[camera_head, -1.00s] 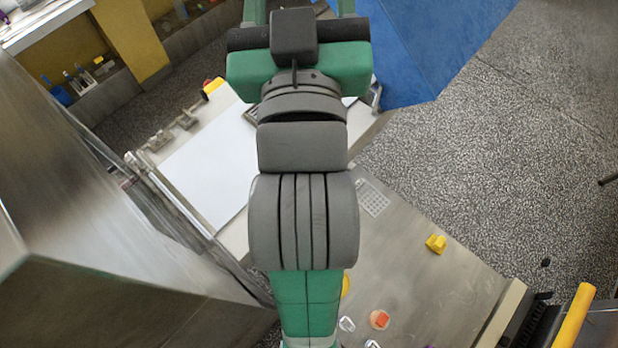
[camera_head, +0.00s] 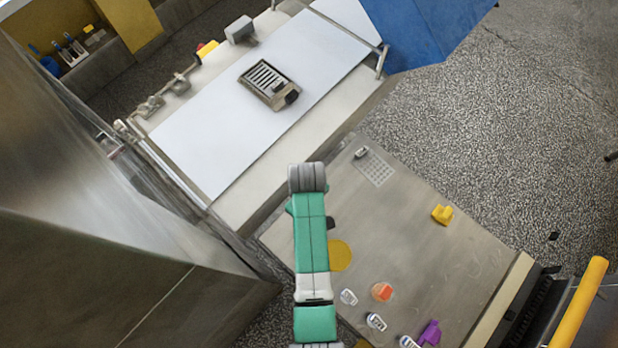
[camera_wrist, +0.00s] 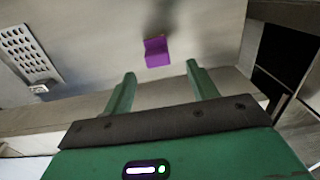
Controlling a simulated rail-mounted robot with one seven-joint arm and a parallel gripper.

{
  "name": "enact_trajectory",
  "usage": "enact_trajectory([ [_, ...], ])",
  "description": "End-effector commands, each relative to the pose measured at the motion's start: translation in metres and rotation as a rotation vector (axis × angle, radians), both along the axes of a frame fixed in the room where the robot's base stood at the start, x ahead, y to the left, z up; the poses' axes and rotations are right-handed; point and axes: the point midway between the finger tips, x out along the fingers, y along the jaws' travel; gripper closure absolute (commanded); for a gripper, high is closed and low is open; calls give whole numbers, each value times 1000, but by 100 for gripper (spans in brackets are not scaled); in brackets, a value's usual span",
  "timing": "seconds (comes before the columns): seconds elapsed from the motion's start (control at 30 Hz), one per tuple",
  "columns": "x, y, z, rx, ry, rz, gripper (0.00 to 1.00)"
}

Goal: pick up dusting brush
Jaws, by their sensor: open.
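A small purple object (camera_head: 430,333) lies on the steel table (camera_head: 400,250) near its front edge. A purple block (camera_wrist: 156,52) shows in the wrist view, beyond my fingertips and roughly between their lines. It may be the dusting brush, but I cannot make out bristles. My gripper (camera_wrist: 161,75) is open and empty, with two green fingers apart and a clear gap before the purple block. In the head view my arm hides the gripper.
A yellow piece (camera_head: 441,214), an orange-topped round item (camera_head: 382,291) and small clear containers (camera_head: 348,297) sit on the table. A perforated plate (camera_head: 375,170) lies at its far side. A steel housing (camera_head: 110,200) stands left.

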Motion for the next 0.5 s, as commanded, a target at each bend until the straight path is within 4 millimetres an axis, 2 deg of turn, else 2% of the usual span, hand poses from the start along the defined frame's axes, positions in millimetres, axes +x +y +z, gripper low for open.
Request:
enact_trajectory([
  [0.17, 0, -1, -12, 0, 0, -1, 42],
  [0.37, -1, -4, -48, 1, -1, 0, 42],
  [0.5, 0, -4, -58, 1, -3, -1, 42],
])
